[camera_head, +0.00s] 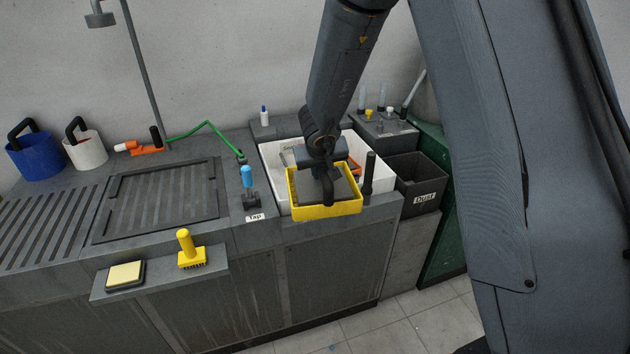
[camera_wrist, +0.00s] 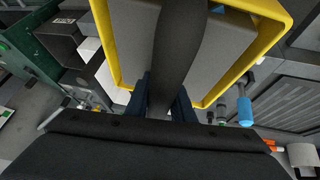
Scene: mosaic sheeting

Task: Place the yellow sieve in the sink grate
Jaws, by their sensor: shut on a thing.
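The yellow sieve (camera_head: 316,211) is a rectangular yellow frame with a grey mesh and a black handle. My gripper (camera_head: 323,172) is shut on that handle and holds the sieve over the front of the white bin; I cannot tell whether it touches the rim. In the wrist view the black handle runs between the fingers of my gripper (camera_wrist: 166,98), with the yellow frame of the sieve (camera_wrist: 262,60) beyond. The sink grate (camera_head: 160,198) is a dark slatted panel in a raised frame, left of the sieve, and lies bare.
The white bin (camera_head: 271,170) stands under the sieve, with the dust bin (camera_head: 423,173) to its right. The blue-topped tap lever (camera_head: 247,177) stands between bin and grate. A green hose (camera_head: 188,133) lies behind. A yellow brush (camera_head: 189,253) and a sponge (camera_head: 125,275) sit on the front ledge.

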